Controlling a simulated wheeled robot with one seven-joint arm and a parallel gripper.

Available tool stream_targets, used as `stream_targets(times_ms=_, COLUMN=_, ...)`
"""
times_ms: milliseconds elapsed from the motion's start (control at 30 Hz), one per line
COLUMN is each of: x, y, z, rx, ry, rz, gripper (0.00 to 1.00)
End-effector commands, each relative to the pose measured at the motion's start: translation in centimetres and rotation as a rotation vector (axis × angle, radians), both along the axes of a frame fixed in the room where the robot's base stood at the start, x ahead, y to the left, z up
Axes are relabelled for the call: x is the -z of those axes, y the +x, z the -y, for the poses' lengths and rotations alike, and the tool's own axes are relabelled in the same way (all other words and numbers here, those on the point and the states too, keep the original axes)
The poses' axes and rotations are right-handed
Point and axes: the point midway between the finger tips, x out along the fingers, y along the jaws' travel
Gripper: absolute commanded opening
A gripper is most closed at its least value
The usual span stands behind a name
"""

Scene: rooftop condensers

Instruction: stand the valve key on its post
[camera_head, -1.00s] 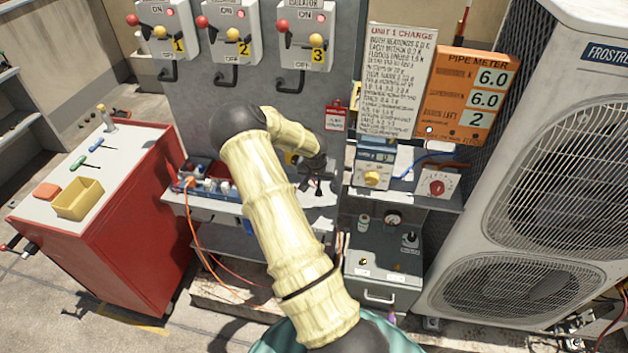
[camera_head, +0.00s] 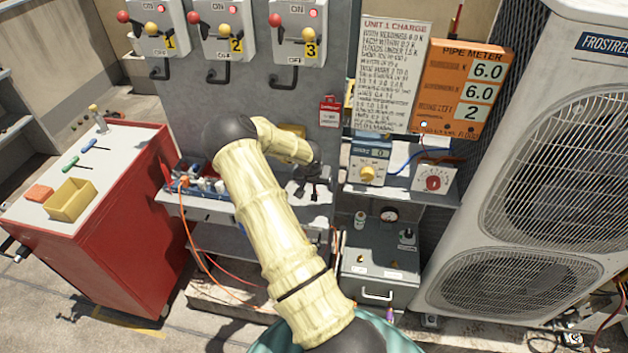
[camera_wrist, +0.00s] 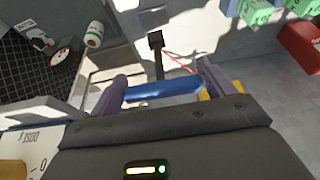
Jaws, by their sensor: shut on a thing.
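My gripper (camera_head: 308,188) is over the grey shelf in front of the panel, right of centre. In the wrist view its fingers (camera_wrist: 165,86) are shut on a blue bar, which I take to be the handle of the valve key (camera_wrist: 165,92). A dark stem with a black block at its end reaches away from the bar. In the head view the key is too small and hidden to make out. A short post-like piece with a yellow top (camera_head: 97,117) stands on the red cart; I cannot tell whether it is the key's post.
The red cart (camera_head: 125,235) at left bears a yellow bin (camera_head: 71,200) and small tools. A blue rack (camera_head: 200,189) is on the shelf left of my arm.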

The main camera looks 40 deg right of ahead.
Motion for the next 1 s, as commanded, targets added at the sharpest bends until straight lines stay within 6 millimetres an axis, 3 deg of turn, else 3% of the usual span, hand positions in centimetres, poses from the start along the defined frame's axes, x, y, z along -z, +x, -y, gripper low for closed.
stream_targets(times_ms=300, x=2.1, y=0.0, z=0.0, rx=0.000, ry=0.000, rz=0.000, gripper=0.52)
stream_targets(times_ms=1000, x=2.3, y=0.0, z=0.0, rx=0.001, ry=0.000, rz=0.002, gripper=0.52)
